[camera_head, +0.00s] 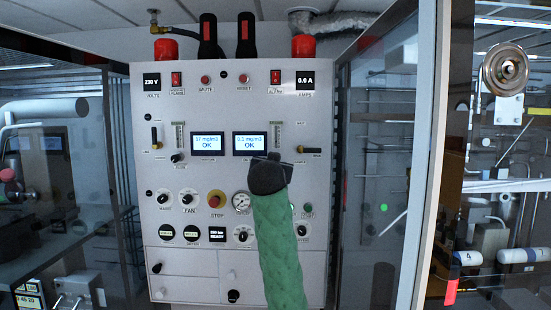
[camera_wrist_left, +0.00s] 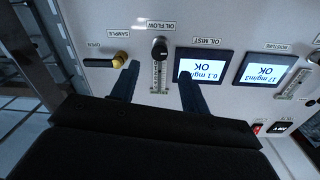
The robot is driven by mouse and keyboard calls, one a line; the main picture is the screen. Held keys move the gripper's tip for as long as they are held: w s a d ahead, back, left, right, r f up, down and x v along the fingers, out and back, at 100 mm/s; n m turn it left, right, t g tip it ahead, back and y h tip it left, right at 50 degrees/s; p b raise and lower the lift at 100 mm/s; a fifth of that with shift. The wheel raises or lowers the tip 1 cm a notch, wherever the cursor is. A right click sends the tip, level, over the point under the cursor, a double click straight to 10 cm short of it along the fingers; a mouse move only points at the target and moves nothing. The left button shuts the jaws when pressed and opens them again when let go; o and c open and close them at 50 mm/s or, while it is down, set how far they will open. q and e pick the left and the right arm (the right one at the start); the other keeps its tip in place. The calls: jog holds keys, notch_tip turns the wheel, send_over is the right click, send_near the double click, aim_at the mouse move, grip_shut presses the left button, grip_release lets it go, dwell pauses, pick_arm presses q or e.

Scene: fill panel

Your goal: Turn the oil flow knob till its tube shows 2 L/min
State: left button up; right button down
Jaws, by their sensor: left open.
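The oil flow knob (camera_wrist_left: 159,47) is a small black round knob under the OIL FLOW label in the left wrist view, where the panel appears upside down. Its clear scaled tube (camera_wrist_left: 160,77) adjoins it; the level is too small to read. In the head view the tube (camera_head: 278,135) stands right of the oil mist display, and my gripper hides most of the knob area. My left gripper (camera_wrist_left: 158,76) is open and empty, its dark fingers on either side of the tube in the picture, the knob just past the tips. In the head view my left gripper (camera_head: 274,160) is before the panel. My right gripper is not in view.
The oil mist display (camera_wrist_left: 203,67) reads OK beside one finger. The brass-and-black sample valve (camera_wrist_left: 120,60) is close to the other finger.

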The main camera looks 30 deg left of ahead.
pick_arm(q)
jog(key=p+x, duration=0.4)
jog(key=x, duration=0.3)
jog(key=shift+w, duration=0.25)
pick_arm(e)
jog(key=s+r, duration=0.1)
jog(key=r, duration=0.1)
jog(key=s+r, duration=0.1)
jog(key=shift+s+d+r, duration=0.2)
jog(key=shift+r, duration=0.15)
pick_arm(q)
jog(key=shift+a+f, duration=0.1)
jog(key=shift+c, duration=0.5)
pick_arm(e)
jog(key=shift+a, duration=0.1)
